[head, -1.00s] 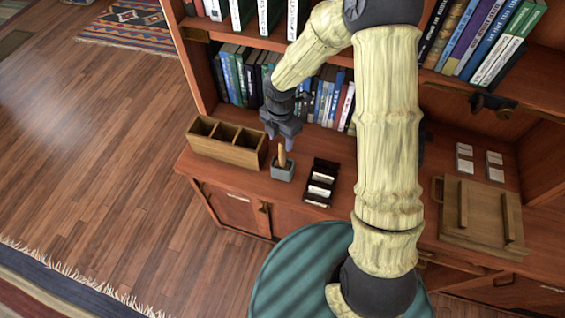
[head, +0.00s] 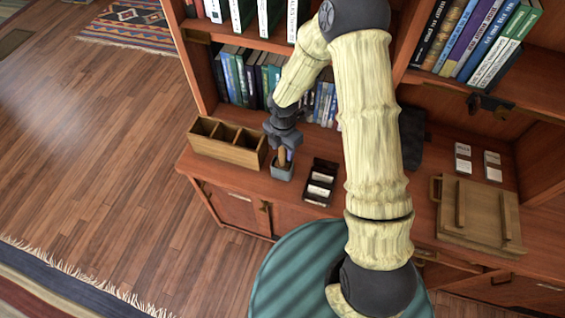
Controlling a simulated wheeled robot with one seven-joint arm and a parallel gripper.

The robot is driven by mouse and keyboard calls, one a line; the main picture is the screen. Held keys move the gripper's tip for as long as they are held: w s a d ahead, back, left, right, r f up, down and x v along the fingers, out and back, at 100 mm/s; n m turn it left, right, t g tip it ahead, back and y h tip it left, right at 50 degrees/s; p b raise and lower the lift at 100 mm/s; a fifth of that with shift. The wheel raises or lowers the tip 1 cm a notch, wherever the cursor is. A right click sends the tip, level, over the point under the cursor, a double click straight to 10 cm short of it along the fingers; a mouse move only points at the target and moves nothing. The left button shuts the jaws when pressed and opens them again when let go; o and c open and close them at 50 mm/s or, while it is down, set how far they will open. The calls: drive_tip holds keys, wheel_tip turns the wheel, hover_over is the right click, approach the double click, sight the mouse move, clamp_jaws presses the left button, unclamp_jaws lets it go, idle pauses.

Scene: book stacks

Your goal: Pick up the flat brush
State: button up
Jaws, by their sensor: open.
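The flat brush (head: 282,158) stands upright in a small grey holder (head: 281,173) on the wooden counter, with its tan handle pointing up. My gripper (head: 283,152) is open and points down over the holder, with its fingers around or right beside the top of the handle. The fingers hide part of the handle, and I cannot tell whether they touch it. The lower end of the brush is hidden inside the holder.
A wooden box with compartments (head: 227,143) stands just left of the holder. A black tray with white cards (head: 320,183) is just right. A wooden board with handles (head: 478,215) lies farther right. Shelves of books (head: 240,75) rise behind.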

clamp_jaws()
drive_tip(key=shift+r, duration=0.1)
wheel_tip(320, 180, up, 10)
drive_tip(key=shift+f+b, duration=0.1)
drive_tip(key=shift+b, duration=0.4)
drive_tip(key=shift+w, duration=0.1)
idle(0.6)
